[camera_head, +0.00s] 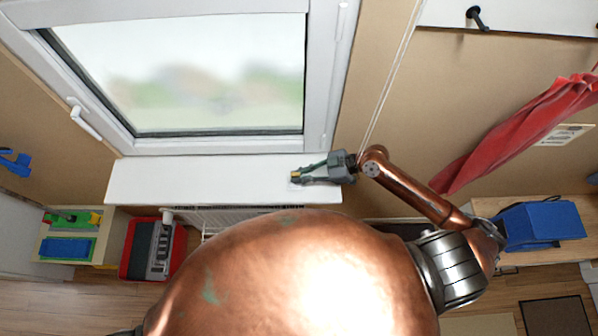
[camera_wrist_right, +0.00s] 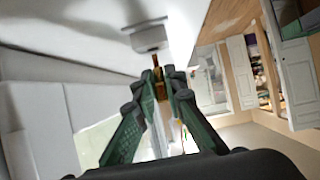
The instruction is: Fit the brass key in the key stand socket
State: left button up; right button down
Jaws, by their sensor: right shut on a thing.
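The brass key (camera_head: 296,174) is in the jaws of my right gripper (camera_head: 303,175), above the right end of the white window sill. In the right wrist view the key (camera_wrist_right: 158,82) shows between the fingertips of the right gripper (camera_wrist_right: 161,88), pointing away from the wrist. A pale grey rounded piece (camera_wrist_right: 148,37), seemingly the key stand, lies just beyond the key's tip. I cannot tell whether the tip touches it or is in a socket. In the head view the stand is mostly hidden by the gripper. My left gripper is not in view.
The white sill (camera_head: 190,180) is clear to the left of the gripper. The window (camera_head: 180,75) rises behind it. A red and grey case (camera_head: 155,250) stands below at the left. A red towel (camera_head: 520,130) hangs at the right, above a blue box (camera_head: 540,225).

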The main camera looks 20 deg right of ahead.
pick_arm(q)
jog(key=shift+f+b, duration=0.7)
pick_arm(e)
jog(key=shift+f, duration=0.8)
jog(key=c, duration=1.9)
grip_release()
jog(key=shift+d+r, duration=0.1)
jog(key=shift+d, duration=0.15)
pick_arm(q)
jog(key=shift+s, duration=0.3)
pick_arm(e)
jog(key=v, duration=0.7)
jog(key=shift+s+d+r, duration=0.1)
jog(key=shift+d+r, duration=0.05)
jog(key=shift+r, duration=0.1)
